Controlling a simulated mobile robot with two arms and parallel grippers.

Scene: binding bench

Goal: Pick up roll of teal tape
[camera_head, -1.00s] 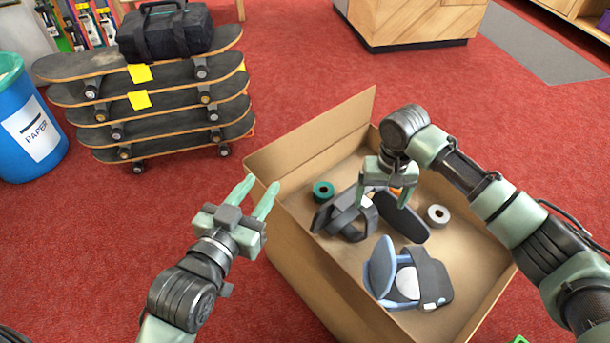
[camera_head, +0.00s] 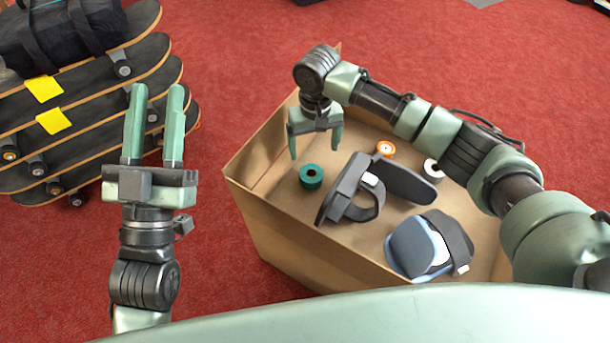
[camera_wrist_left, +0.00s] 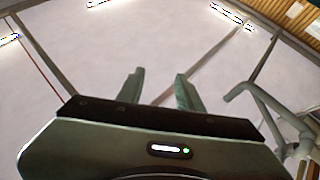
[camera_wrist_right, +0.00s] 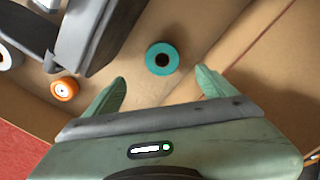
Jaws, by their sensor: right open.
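The roll of teal tape (camera_head: 311,177) lies flat on the floor of the cardboard box, near its left wall. It also shows in the right wrist view (camera_wrist_right: 162,59), beyond and between the fingertips. My right gripper (camera_head: 315,152) is open and points down above the roll, apart from it; its fingers also frame the right wrist view (camera_wrist_right: 162,82). My left gripper (camera_head: 156,92) is open and empty, outside the box to the left. In the left wrist view its fingers (camera_wrist_left: 156,76) stand apart against the ceiling.
Stacked skateboards (camera_head: 95,130) with a black bag (camera_head: 60,35) stand at left.

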